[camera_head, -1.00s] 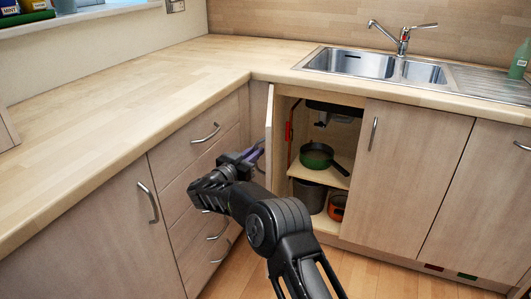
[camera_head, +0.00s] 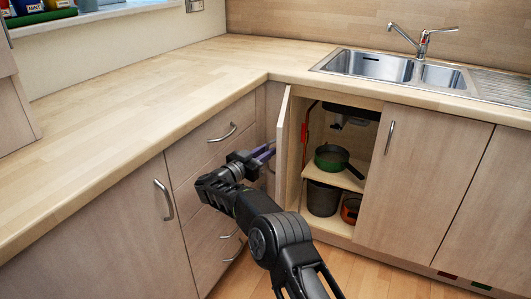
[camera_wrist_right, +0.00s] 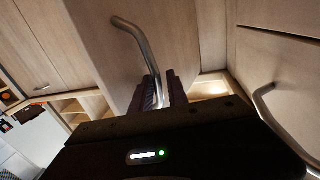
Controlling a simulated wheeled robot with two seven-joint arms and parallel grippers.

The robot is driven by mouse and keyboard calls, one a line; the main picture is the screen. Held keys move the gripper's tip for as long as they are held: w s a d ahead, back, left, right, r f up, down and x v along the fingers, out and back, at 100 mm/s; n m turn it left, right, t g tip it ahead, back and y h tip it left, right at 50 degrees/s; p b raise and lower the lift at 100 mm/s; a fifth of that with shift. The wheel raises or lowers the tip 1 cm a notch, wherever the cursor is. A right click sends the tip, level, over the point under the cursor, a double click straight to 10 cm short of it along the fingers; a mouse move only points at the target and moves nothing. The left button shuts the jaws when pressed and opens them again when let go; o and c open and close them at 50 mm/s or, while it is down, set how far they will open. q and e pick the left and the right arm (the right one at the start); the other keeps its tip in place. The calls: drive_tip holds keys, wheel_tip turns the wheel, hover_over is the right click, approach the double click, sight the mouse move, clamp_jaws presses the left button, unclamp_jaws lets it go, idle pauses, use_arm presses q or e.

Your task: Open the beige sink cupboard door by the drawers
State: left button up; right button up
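The beige sink cupboard door (camera_head: 282,135) by the drawers stands wide open, seen nearly edge-on in the head view, its outer face towards the drawers. My right gripper (camera_head: 264,155) is on the outer side of this door, at its handle. In the right wrist view the curved metal door handle (camera_wrist_right: 135,42) runs down between the two fingers of my right gripper (camera_wrist_right: 162,92), which are close together around its end. Inside the cupboard a green pan (camera_head: 332,158) sits on a shelf, with a dark pot (camera_head: 322,198) and an orange pot (camera_head: 350,208) below. My left gripper is not in view.
A drawer stack (camera_head: 205,165) with metal handles stands left of the open door, close to my right gripper. A closed cupboard door (camera_head: 410,185) is right of the opening. The worktop (camera_head: 150,100) and sink (camera_head: 370,65) are above. The wooden floor (camera_head: 370,275) in front is clear.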

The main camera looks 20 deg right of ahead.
drive_tip(key=shift+a, duration=0.1)
drive_tip(key=v, duration=0.7)
drive_tip(key=shift+s+a+p, duration=0.2)
drive_tip(key=shift+a+p, duration=0.05)
drive_tip(key=shift+p, duration=0.2)
drive_tip(key=shift+f, duration=0.15)
